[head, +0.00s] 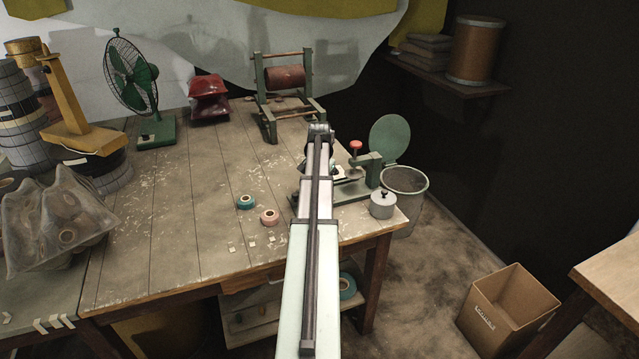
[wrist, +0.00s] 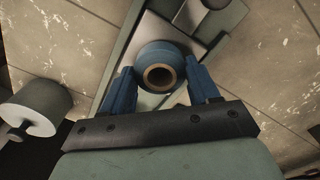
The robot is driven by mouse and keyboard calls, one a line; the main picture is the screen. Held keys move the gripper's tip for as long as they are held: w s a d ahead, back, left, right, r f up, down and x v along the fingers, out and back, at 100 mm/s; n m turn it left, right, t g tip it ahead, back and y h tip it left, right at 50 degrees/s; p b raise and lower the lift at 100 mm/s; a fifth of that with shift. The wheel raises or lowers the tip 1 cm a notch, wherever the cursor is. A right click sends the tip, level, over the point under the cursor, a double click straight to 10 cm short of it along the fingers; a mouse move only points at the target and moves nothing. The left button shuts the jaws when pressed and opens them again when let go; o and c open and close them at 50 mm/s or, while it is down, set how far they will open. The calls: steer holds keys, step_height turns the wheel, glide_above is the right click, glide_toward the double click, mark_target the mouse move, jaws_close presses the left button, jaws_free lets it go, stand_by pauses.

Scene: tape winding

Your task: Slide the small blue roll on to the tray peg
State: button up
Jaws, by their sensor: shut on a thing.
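In the wrist view, the small blue roll (wrist: 158,55) with a brown core ring sits between the two blue fingers of my gripper (wrist: 160,74). The fingers are shut on its sides, and its hole faces the camera. Behind the roll is a grey-green machine base with a pale metal plate (wrist: 150,98). I cannot make out the tray peg; the roll or the plate's shadowed parts may hide it. In the head view my own arm covers my gripper and the held roll, over the green machine (head: 350,190) at the table's right side. I cannot tell the roll's height above it.
The machine has a red knob (head: 355,146). A grey lidded pot (head: 382,206) stands at the table's right corner. A teal roll (head: 242,207) and a pink roll (head: 264,222) lie left of my arm.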

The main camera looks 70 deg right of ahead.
steer(key=o, duration=1.1)
steer(key=shift+o, duration=0.5)
steer(key=shift+o, duration=0.6)
steer(key=shift+r, duration=0.15)
step_height(320, 180, up, 7)
stand_by(0.7)
